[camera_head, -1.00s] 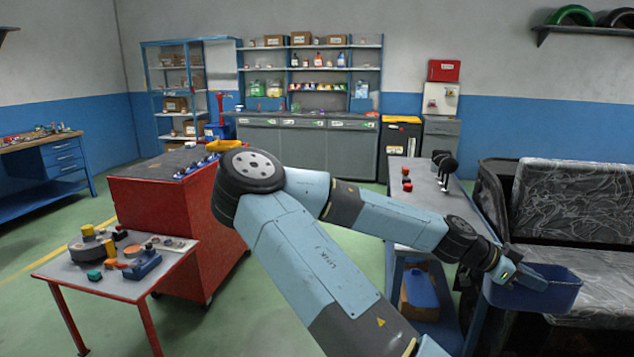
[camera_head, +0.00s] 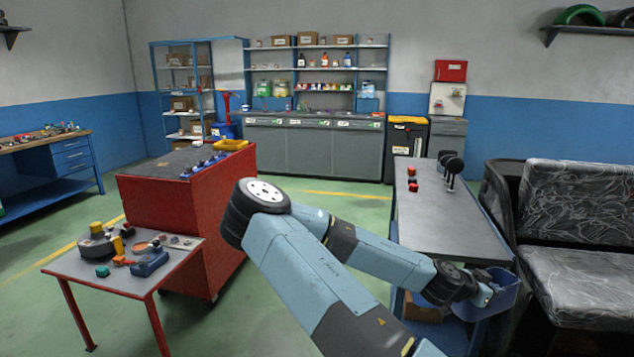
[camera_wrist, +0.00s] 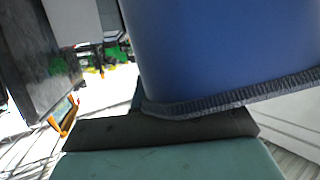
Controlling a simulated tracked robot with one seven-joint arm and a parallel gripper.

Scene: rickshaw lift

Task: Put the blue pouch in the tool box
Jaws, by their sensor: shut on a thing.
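My gripper (camera_head: 484,294) is at the lower right of the head view, in front of the near right end of the grey bench. It is shut on the blue pouch (camera_head: 502,297), which hangs beside the bench end, partly behind my wrist. In the wrist view the pouch (camera_wrist: 230,50) fills the upper right, with a grey ribbed edge along its bottom. The fingertips are hidden. I cannot tell for sure which thing is the tool box.
The grey bench (camera_head: 450,215) holds red pieces and black-knobbed levers. A black seat (camera_head: 580,270) stands close on its right. A red cabinet (camera_head: 170,205) and a small cluttered table (camera_head: 125,283) stand left.

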